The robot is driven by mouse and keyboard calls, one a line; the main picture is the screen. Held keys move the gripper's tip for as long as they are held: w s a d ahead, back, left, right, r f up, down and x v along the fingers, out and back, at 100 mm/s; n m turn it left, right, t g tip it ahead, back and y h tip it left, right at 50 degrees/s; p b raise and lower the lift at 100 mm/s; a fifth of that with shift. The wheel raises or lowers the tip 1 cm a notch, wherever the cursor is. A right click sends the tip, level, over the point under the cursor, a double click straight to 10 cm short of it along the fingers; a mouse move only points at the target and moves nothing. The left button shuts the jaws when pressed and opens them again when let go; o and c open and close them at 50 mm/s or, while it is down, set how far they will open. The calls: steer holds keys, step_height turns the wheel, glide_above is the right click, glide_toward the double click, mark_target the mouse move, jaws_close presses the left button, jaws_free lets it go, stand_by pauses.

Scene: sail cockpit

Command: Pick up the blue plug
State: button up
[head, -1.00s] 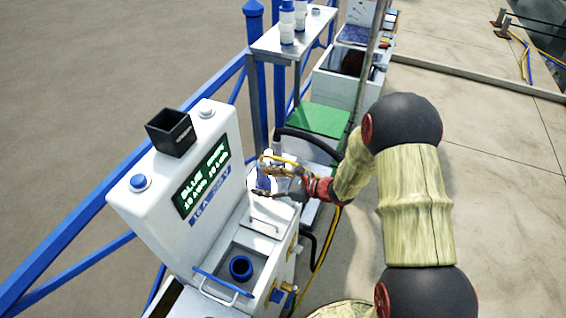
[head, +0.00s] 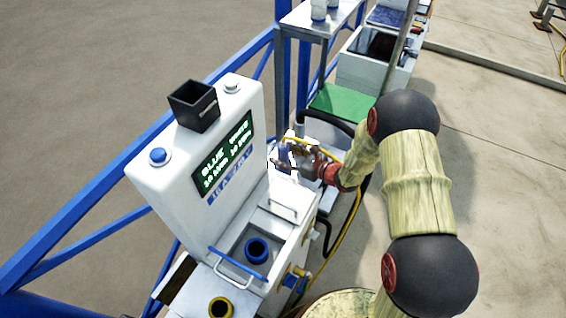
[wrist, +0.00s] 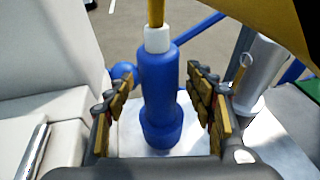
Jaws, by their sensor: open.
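The blue plug (wrist: 160,92) stands upright in the wrist view, with a white collar and a yellow cable at its top. My gripper (wrist: 160,88) is open, with one finger on each side of the plug and a visible gap to both. In the head view my gripper (head: 288,158) is beside the white pedestal, and the plug (head: 284,155) is mostly hidden by the fingers there.
A white pedestal (head: 165,190) with a lit green display stands left of my gripper. A blue-rimmed socket (head: 257,250) and a yellow-rimmed socket (head: 220,307) are in front. Behind are a green-topped box (head: 345,103) and a blue railing (head: 60,218). A metal cylinder (wrist: 262,65) stands right of the plug.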

steer(key=c, duration=0.3)
jaws_close()
stand_by(0.5)
steer(key=shift+r, duration=0.1)
